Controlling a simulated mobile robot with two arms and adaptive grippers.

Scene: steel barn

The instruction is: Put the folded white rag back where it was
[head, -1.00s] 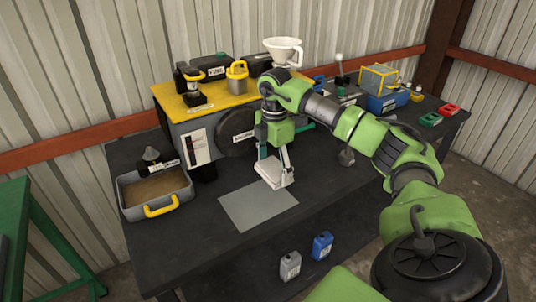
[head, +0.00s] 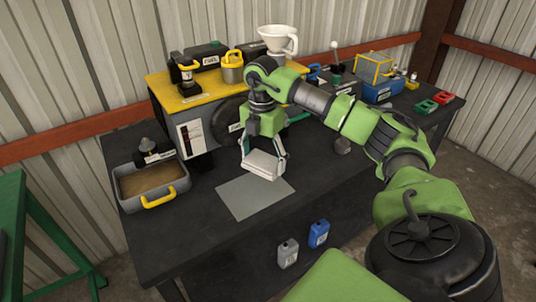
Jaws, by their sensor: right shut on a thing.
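The folded white rag (head: 262,165) is in the head view, near the middle of the dark workbench. My right gripper (head: 264,158) is shut on it, with fingers on both sides. The rag is at the back right edge of a flat grey sheet (head: 252,197) on the bench. I cannot tell whether the rag touches the surface or hangs just above it. My left gripper is not in view.
A yellow-topped grey machine (head: 190,137) stands behind the gripper, with a white funnel cup (head: 278,40) at its back right. A sand-filled tray (head: 150,203) with yellow handles is at left. Grey (head: 288,253) and blue (head: 318,234) containers show at the front. A green frame (head: 40,235) stands far left.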

